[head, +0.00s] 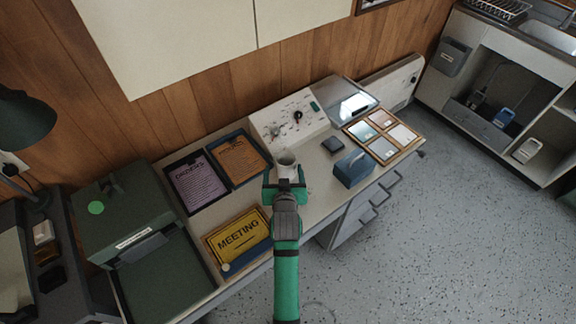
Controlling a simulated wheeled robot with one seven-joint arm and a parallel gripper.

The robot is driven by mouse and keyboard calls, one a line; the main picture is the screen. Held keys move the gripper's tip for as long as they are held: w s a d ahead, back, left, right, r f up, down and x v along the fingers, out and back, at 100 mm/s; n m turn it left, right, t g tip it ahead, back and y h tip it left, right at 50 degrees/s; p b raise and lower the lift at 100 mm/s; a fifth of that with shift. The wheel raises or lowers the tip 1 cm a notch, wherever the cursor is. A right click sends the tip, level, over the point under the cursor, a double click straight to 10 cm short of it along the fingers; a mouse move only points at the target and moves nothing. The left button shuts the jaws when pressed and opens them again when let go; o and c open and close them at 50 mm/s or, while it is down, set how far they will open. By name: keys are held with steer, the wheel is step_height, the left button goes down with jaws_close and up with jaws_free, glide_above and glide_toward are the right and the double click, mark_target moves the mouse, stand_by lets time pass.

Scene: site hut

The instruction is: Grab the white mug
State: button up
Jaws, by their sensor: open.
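The white mug (286,161) stands on the desk in front of the white panel with knobs, near the middle of the head view. My gripper (286,184) is open and just on the near side of the mug, reaching toward it from the front. The gripper and wrist hide the mug's lower part. I cannot tell whether the fingers touch the mug or stand around it.
Left of the mug lie trays with a purple sheet (195,183) and an orange sheet (239,159), and a yellow MEETING sign (238,235). Right are a blue box (353,169), a small dark block (333,145) and a framed sample board (404,135). The control panel (280,122) stands behind.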

mark_target(286, 159)
steer(key=x, duration=0.2)
steer(key=d+x, duration=0.1)
steer(key=x, duration=0.1)
steer(key=shift+w, duration=0.4)
steer(key=shift+c, duration=0.6)
steer(key=c, duration=1.1)
steer(key=shift+c, duration=0.7)
steer(key=shift+w, duration=0.1)
